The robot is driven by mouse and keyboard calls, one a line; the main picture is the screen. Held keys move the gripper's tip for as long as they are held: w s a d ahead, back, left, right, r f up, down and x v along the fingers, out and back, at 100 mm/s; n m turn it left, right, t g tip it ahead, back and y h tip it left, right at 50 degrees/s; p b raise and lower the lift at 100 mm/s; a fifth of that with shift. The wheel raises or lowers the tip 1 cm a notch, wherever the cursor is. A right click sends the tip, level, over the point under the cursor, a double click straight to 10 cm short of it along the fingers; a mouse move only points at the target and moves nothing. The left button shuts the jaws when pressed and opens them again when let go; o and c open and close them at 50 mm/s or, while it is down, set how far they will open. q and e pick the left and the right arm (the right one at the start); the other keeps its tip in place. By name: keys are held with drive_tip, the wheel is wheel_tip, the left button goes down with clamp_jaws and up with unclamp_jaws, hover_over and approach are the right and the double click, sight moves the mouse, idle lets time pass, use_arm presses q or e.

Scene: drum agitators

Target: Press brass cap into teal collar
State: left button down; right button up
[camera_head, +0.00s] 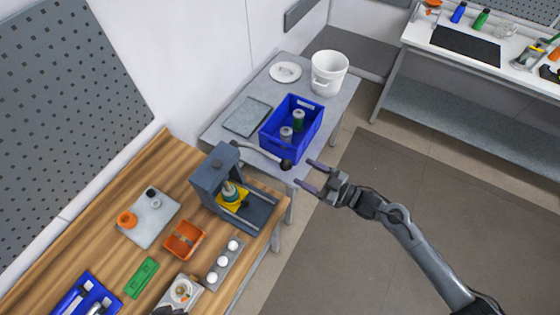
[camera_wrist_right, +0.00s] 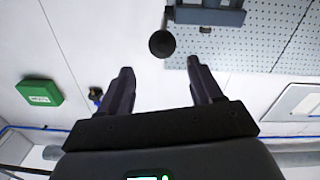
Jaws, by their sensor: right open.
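The grey press (camera_head: 212,175) stands at the right edge of the wooden bench. The teal collar (camera_head: 231,196) sits upright under its ram, on a yellow fixture. A small brass-coloured part shows at the collar's top; how deep the cap sits is too small to tell. The press lever (camera_head: 258,153) reaches right and ends in a black ball knob (camera_head: 286,164). My right gripper (camera_head: 314,177) is open and empty, just right of the knob and apart from it. In the right wrist view the knob (camera_wrist_right: 162,43) shows beyond the open fingertips.
The blue crate (camera_head: 304,139) with grey-topped cylinders stands on the grey table behind the lever. A white bucket (camera_head: 328,72) is farther back. An orange tray (camera_head: 184,240), a green block (camera_head: 142,278) and a grey holder with white discs lie on the bench. Open floor lies to the right.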

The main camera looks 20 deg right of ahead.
sight(279, 161)
drive_tip(key=x, duration=0.3)
drive_tip(key=p+x, duration=0.1)
drive_tip(key=x, duration=0.2)
drive_tip(key=p+x, duration=0.1)
drive_tip(key=x, duration=0.2)
drive_tip(key=shift+a+f, duration=0.25)
drive_tip(key=shift+f, duration=0.15)
drive_tip(key=shift+w+a, duration=0.35)
drive_tip(key=shift+w, duration=0.1)
drive_tip(key=shift+c, duration=0.2)
drive_tip(key=c, duration=0.7)
clamp_jaws()
